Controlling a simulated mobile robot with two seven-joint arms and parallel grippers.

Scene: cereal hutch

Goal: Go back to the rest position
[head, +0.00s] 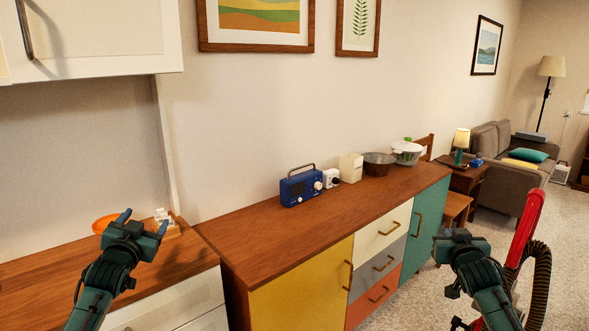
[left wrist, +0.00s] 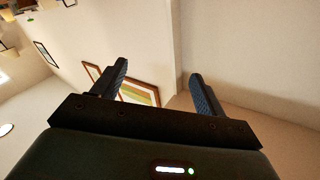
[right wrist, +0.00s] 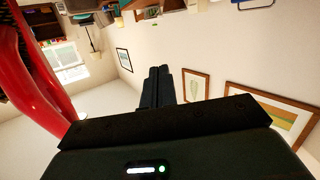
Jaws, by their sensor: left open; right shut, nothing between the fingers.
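My left gripper (head: 143,222) is raised in front of the wooden counter at the left. Its two blue fingers stand apart with nothing between them, as the left wrist view (left wrist: 158,85) also shows. My right gripper (head: 455,236) is raised in front of the sideboard's right end, over the carpet side. In the right wrist view (right wrist: 158,85) its fingers are together with nothing between them. Neither gripper touches any object.
The sideboard (head: 250,250) carries a blue radio (head: 300,187), a small white device (head: 331,178), a cream box (head: 350,167), a dark bowl (head: 378,164) and a white-lidded pot (head: 407,152). An orange dish (head: 105,223) lies behind my left gripper. A red tube (head: 525,235) stands right of my right arm.

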